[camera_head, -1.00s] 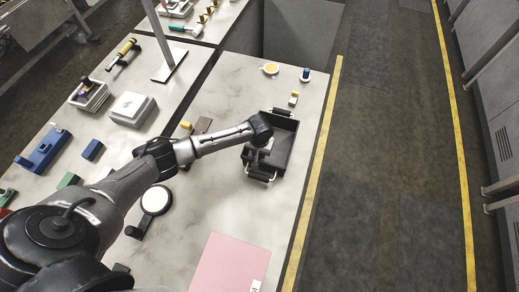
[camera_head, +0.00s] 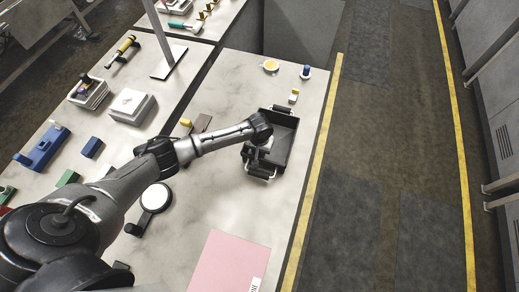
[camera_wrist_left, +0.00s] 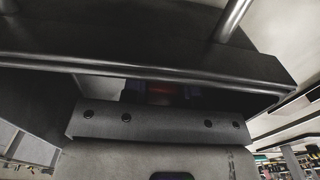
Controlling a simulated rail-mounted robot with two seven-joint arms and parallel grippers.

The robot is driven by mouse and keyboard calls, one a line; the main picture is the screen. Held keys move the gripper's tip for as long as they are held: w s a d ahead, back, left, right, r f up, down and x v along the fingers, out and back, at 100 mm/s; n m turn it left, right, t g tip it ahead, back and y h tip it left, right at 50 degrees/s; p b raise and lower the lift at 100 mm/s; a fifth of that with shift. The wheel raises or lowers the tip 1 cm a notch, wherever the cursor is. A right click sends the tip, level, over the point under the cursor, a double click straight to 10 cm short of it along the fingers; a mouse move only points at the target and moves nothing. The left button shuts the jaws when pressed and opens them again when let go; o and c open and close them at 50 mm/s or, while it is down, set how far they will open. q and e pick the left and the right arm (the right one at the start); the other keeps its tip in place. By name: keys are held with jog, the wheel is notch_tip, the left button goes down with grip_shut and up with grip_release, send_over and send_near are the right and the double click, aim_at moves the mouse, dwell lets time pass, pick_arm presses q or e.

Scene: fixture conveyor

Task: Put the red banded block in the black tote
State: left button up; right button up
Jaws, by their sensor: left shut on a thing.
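The black tote (camera_head: 283,157) stands on the marble table near its right edge, with a metal handle at its front. My left gripper (camera_head: 264,151) is at the left side of the tote, mostly hidden under my wrist. In the left wrist view, a black wall of the tote (camera_wrist_left: 130,40) with handle bars fills the top. Behind it, a small dark-red patch, seemingly the red banded block (camera_wrist_left: 163,89), shows in shadow beyond the grey gripper body. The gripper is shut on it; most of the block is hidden. My right gripper is not in view.
A pink mat (camera_head: 229,262) lies in front of the tote. A yellow disc (camera_head: 270,65), a blue piece (camera_head: 306,71) and a small yellow-white block (camera_head: 293,96) stand behind it.

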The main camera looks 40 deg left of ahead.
pick_arm(q)
jog(key=shift+f, duration=0.45)
jog(key=o, duration=1)
